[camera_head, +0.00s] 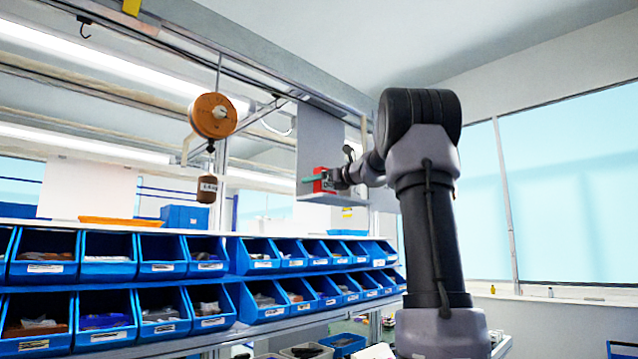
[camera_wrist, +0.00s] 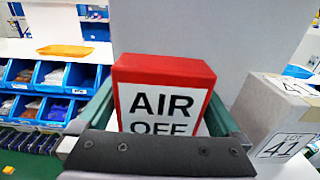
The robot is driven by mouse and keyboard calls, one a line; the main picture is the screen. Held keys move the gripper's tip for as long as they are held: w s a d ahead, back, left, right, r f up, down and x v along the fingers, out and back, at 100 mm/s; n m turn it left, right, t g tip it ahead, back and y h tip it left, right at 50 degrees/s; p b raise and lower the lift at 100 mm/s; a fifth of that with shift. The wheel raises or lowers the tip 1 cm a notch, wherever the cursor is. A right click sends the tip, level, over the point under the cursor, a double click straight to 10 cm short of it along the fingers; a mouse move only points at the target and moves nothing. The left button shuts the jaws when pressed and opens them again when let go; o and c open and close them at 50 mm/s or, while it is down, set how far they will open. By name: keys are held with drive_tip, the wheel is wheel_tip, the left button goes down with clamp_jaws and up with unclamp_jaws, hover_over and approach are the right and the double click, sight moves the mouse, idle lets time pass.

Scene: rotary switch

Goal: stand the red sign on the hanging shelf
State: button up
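The red sign (camera_wrist: 165,95) is a red block with a white face reading "AIR OFF"; its lower part is hidden behind the gripper body in the wrist view. My gripper (camera_wrist: 160,110) has its green fingers against the left and right sides of the sign, and appears shut on it. In the head view, the sign (camera_head: 321,180) is upright in my gripper (camera_head: 318,180), just above the hanging shelf (camera_head: 334,199), in front of its grey back panel. I cannot tell whether its base touches the shelf.
A white box marked "LOT 41" (camera_wrist: 280,115) stands to the right of the sign in the wrist view. Blue bins (camera_head: 107,257) fill the racks below. An orange reel (camera_head: 212,115) with a hanging weight (camera_head: 207,188) is to the left.

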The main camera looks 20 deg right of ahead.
drive_tip(key=shift+r, duration=0.15)
drive_tip(key=shift+s+d, duration=0.15)
drive_tip(key=shift+s, duration=0.1)
drive_tip(key=v, duration=1.1)
drive_tip(key=shift+s, duration=0.25)
